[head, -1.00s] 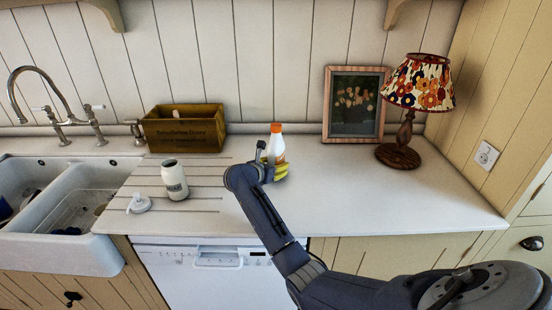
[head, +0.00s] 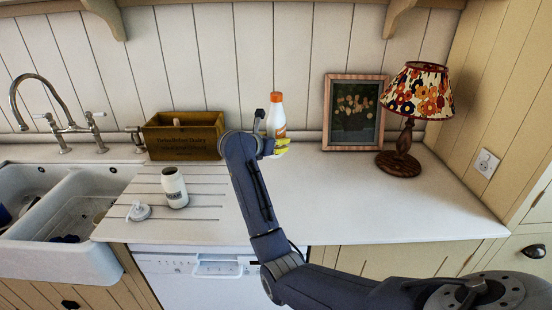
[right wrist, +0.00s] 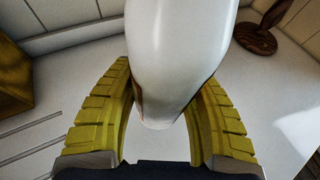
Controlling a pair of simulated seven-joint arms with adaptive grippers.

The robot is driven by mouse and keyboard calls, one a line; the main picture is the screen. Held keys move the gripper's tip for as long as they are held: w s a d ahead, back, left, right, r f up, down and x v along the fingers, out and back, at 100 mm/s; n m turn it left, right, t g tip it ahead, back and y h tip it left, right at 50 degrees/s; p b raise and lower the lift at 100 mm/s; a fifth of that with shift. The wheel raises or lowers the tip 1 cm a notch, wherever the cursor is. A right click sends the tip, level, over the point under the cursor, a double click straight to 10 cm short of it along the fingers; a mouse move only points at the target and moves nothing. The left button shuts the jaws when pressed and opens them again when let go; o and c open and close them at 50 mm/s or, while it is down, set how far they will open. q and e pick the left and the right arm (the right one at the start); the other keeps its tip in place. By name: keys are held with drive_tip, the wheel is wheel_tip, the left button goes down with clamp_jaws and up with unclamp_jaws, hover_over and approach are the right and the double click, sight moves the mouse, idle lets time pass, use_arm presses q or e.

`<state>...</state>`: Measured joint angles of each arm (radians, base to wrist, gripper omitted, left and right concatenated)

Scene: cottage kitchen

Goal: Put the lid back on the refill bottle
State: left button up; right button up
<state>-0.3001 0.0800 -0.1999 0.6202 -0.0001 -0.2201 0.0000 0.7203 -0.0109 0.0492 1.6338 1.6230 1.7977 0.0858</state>
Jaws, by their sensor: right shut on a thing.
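The refill bottle (head: 276,117) is white with an orange top (head: 276,97) and an orange patch on its label. It is roughly upright at the back of the counter, raised clear of the top. My right gripper (head: 281,147) has its yellow fingers shut on the bottle's lower part. In the right wrist view the fingers press both sides of the white bottle (right wrist: 176,60), and its rounded bottom end hangs between them. The bottle's top is out of that view. A white jar (head: 174,188) with a dark open mouth stands to the left. My left gripper is not in view.
A white pump top (head: 138,211) lies beside the jar, near the sink (head: 60,215). A wooden crate (head: 184,136) stands behind them. A framed picture (head: 353,112) and a lamp (head: 408,112) stand at the back right. The right-hand counter (head: 400,210) is clear.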

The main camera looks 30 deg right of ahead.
sight(276, 125)
drive_tip(key=shift+r, duration=3.2)
drive_tip(key=o, duration=0.8)
clamp_jaws()
